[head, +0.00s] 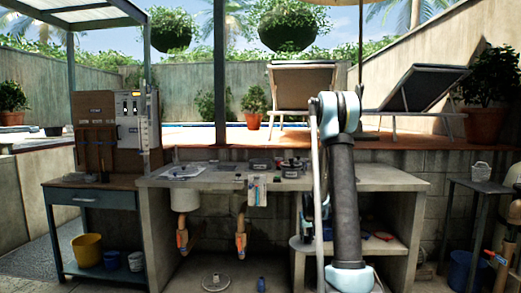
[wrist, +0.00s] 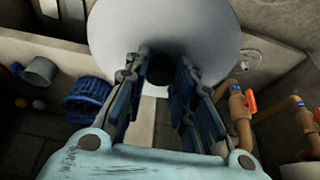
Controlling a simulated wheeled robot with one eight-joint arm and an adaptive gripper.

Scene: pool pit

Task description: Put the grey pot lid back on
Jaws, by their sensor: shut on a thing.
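In the wrist view a large pale grey round lid (wrist: 215,25) fills the top middle. Its dark knob (wrist: 177,72) sits between the fingers of my gripper (wrist: 165,75), which is shut on it. The lid's top edge runs out of the picture, and the fingers cover part of its lower side.
The concrete counter (head: 385,178) carries several small items. Pipes with orange handles (head: 240,242) hang below it. A blue basket (wrist: 90,98) and grey cup (wrist: 40,72) show left in the wrist view. A round grey disc (head: 215,281) lies on the floor.

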